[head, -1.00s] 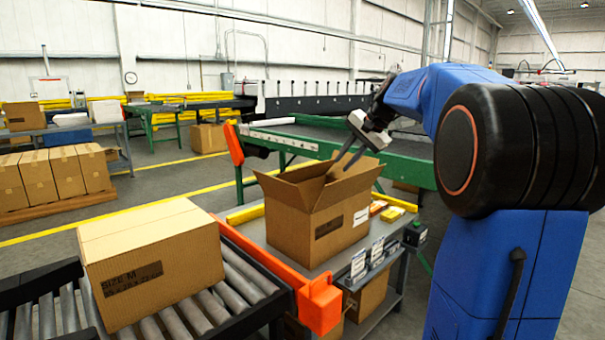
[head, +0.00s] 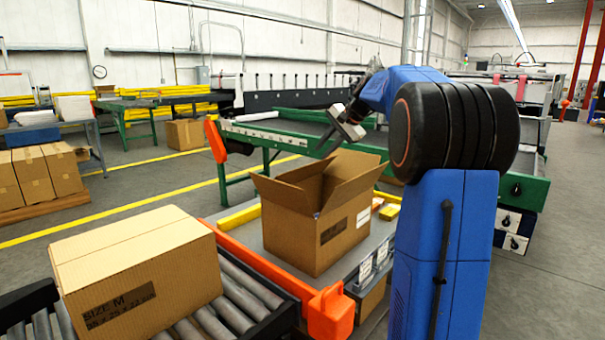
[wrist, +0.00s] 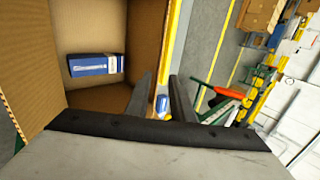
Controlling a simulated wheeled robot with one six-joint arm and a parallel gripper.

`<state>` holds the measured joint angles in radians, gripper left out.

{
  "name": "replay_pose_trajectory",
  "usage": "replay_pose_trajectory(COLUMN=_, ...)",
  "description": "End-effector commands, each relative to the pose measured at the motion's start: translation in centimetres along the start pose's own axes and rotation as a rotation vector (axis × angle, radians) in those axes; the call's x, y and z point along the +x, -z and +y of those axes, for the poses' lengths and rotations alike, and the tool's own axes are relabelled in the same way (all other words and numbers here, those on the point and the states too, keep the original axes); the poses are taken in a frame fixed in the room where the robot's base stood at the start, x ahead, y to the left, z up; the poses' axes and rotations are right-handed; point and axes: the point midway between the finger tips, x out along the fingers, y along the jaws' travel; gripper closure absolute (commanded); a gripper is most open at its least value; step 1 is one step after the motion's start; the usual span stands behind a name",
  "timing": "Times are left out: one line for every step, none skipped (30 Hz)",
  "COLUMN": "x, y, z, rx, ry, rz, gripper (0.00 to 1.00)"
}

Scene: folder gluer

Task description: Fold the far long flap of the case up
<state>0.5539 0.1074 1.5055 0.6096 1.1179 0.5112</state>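The open case (head: 308,235) is a brown carton on the grey bench in the head view. Its left flap (head: 283,192) leans outward, its near right flap (head: 352,188) slants up and out, and another panel (head: 352,164) stands up behind them. My gripper (head: 333,145) is above the far side of the case. In the wrist view, my gripper (wrist: 160,78) has its two dark fingers apart, beside the cardboard edge. A blue and white packet (wrist: 96,64) lies inside the case. I cannot tell whether a finger touches the far flap.
A closed SIZE M carton (head: 137,270) sits on the roller conveyor (head: 240,300) at the left. An orange rail (head: 270,265) runs between conveyor and bench. Yellow boxes (head: 389,211) lie right of the case. A green-framed machine (head: 280,135) stands behind.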

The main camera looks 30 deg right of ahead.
Motion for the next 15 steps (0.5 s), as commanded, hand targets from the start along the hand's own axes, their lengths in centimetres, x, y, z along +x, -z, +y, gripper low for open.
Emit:
replay_pose_trajectory(x=1.0, y=-0.1, z=0.0, rx=0.000, ry=-0.002, rz=-0.003, gripper=0.78)
replay_pose_trajectory(x=1.6, y=0.0, z=0.0, rx=0.000, ry=-0.001, rz=-0.003, gripper=0.78)
replay_pose_trajectory(x=2.3, y=0.0, z=0.0, rx=0.000, ry=-0.002, rz=-0.003, gripper=0.78)
replay_pose_trajectory(x=2.8, y=-0.1, z=0.1, rx=0.000, ry=-0.002, rz=-0.003, gripper=0.78)
replay_pose_trajectory(x=3.4, y=-0.1, z=0.1, rx=0.000, ry=-0.002, rz=-0.003, gripper=0.78)
replay_pose_trajectory(x=4.1, y=-0.1, z=0.0, rx=0.000, ry=-0.002, rz=-0.003, gripper=0.78)
replay_pose_trajectory(x=4.6, y=-0.1, z=0.0, rx=0.000, ry=-0.002, rz=-0.003, gripper=0.78)
replay_pose_trajectory(x=5.1, y=-0.1, z=0.0, rx=-0.001, ry=-0.002, rz=-0.003, gripper=0.78)
replay_pose_trajectory(x=5.8, y=0.0, z=0.0, rx=0.000, ry=-0.002, rz=-0.002, gripper=0.78)
replay_pose_trajectory(x=6.3, y=0.0, z=0.0, rx=0.000, ry=-0.002, rz=-0.002, gripper=0.78)
replay_pose_trajectory(x=6.9, y=0.0, z=0.0, rx=0.000, ry=-0.002, rz=-0.003, gripper=0.78)
replay_pose_trajectory(x=7.6, y=-0.1, z=0.0, rx=-0.001, ry=-0.002, rz=-0.003, gripper=0.78)
replay_pose_trajectory(x=8.1, y=-0.1, z=0.0, rx=-0.001, ry=-0.002, rz=-0.002, gripper=0.78)
replay_pose_trajectory(x=8.7, y=-0.1, z=0.1, rx=-0.001, ry=-0.002, rz=-0.003, gripper=0.78)
replay_pose_trajectory(x=9.3, y=-0.1, z=0.1, rx=-0.001, ry=-0.002, rz=-0.003, gripper=0.78)
